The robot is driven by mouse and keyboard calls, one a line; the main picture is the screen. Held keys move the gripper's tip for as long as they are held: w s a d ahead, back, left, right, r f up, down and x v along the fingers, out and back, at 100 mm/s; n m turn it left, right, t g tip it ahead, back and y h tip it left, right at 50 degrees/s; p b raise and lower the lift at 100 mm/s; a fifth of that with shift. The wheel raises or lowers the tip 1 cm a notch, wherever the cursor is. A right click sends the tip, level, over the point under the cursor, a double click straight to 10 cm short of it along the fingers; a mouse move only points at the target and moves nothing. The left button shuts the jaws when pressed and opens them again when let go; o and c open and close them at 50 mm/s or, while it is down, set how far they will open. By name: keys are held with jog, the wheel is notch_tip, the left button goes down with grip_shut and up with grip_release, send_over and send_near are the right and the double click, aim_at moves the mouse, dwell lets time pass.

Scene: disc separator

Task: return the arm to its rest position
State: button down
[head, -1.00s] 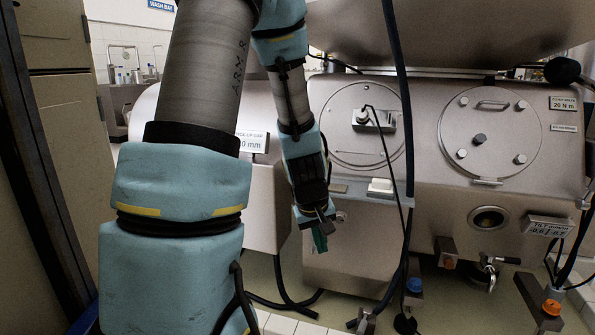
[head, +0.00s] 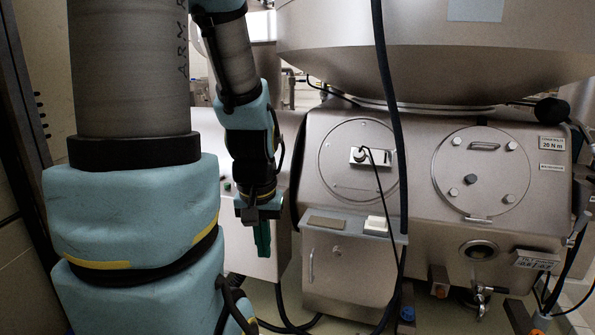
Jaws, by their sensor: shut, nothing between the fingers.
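My arm with pale blue covers fills the left side of the head view. My gripper (head: 261,238) hangs pointing down at the end of the arm, left of the machine's front. Its green fingers are together with nothing between them. It is apart from the separator housing (head: 340,265), with a gap to the right. The near arm segment hides part of the scene at the left.
The separator has a round cover with a small device (head: 371,157) on the left and a bolted round cover (head: 482,171) on the right. A small ledge (head: 350,230) carries a white block (head: 376,224). A dark cable (head: 391,110) hangs in front. Hoses lie on the floor.

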notch_tip(320, 180, up, 20)
jog(key=p, duration=1.7)
jog(key=shift+d+f, duration=0.1)
jog(key=shift+f, duration=0.05)
dwell(1.0)
